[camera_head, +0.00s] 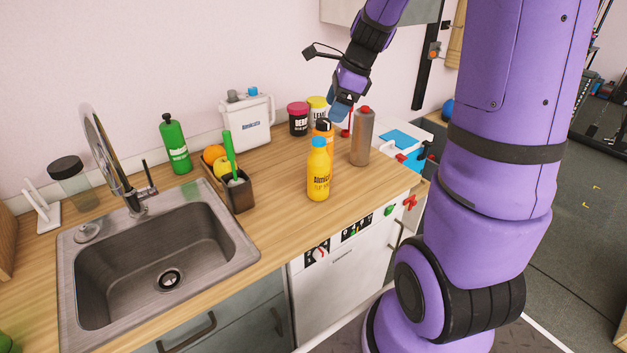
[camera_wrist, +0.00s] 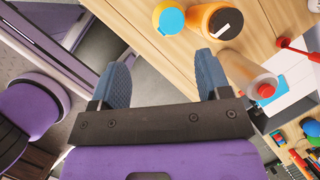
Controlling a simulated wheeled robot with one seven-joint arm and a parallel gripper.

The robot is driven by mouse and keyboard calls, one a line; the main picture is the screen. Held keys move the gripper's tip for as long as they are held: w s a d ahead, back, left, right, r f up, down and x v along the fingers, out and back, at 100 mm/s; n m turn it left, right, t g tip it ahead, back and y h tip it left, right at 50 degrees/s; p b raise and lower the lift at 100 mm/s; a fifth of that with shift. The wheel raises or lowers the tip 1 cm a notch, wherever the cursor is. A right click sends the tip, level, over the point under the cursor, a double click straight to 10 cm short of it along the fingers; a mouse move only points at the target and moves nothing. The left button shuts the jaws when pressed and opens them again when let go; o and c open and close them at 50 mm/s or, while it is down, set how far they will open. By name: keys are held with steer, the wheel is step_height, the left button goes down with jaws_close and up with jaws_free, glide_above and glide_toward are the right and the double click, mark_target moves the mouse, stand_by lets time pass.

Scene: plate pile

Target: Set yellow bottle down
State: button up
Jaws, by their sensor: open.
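The yellow bottle (camera_head: 318,182) with a blue cap stands upright on the wooden counter (camera_head: 285,215) near its front edge. It also shows at the top of the wrist view (camera_wrist: 158,16). My gripper (camera_head: 342,112) is above and behind the bottle, apart from it. In the wrist view its two blue fingers (camera_wrist: 160,75) are spread wide with nothing between them. The fingertips are partly hidden in the head view.
An orange bottle (camera_wrist: 207,18) with a black top stands close behind the yellow one. A grey-brown bottle (camera_head: 361,145) with a red cap is to the right, close to my gripper. Jars (camera_head: 298,122) stand behind.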

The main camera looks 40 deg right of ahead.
mark_target(321, 139)
steer(key=w+f, duration=0.1)
steer(key=f, duration=0.3)
steer(key=w+a+f+m, duration=0.1)
steer(key=f, duration=0.3)
steer(key=w+f+m, duration=0.1)
steer(key=w+f, duration=0.1)
steer(key=f, duration=0.1)
steer(key=shift+w+a+f, duration=0.1)
steer(key=shift+a+f, duration=0.3)
jaws_close()
